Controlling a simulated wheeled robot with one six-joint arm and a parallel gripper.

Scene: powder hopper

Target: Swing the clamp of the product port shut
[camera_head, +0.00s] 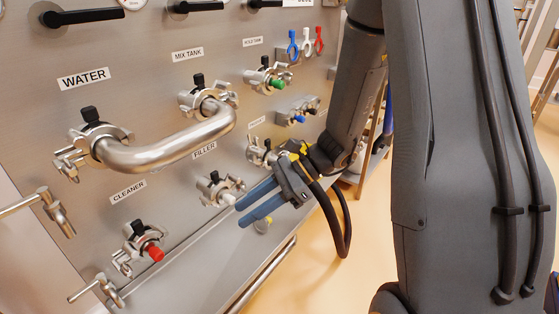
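My gripper (240,214) has two blue fingers, spread apart with nothing seen between them. Its tips are just in front of and below the port under the FILLER label (204,151). That filler port (213,186) has a metal clamp with a black knob and a pale end. No label that I can read says product. Another clamped port (261,150), right of the filler port, is partly hidden behind my gripper, and its small label is too small to read. I cannot tell which clamp is the product port's or whether it is open.
A bent steel pipe (165,150) joins the WATER and MIX TANK ports and juts out. A port with a red cap (154,252) is at lower left, one with a green cap (278,83) at upper right. A rail (265,274) runs below. Open floor (312,270) lies at right.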

